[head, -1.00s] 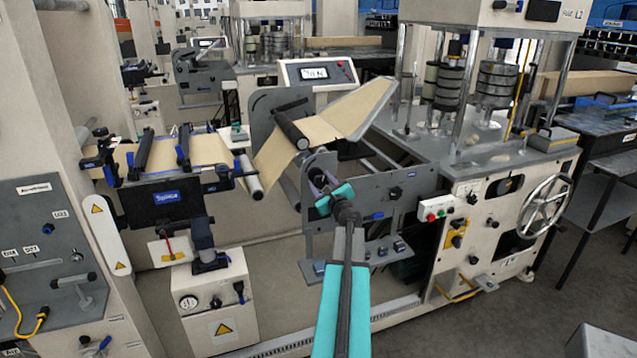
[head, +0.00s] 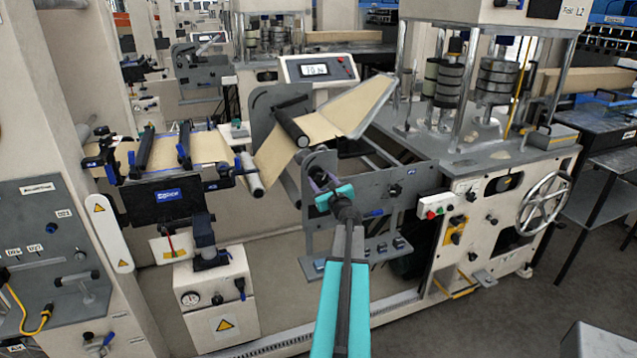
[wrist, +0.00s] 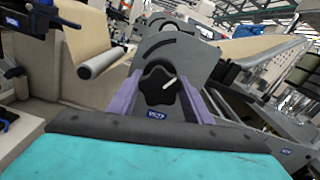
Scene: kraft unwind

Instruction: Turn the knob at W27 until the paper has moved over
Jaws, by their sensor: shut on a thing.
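The brown paper (head: 275,152) runs over rollers and up a slanted plate; the paper also shows in the wrist view (wrist: 85,35).
A black roller (head: 291,127) and a pale roller (head: 254,185) lie close to my gripper. A display (head: 318,69) stands behind. Grey floor (head: 500,315) is open at front right.

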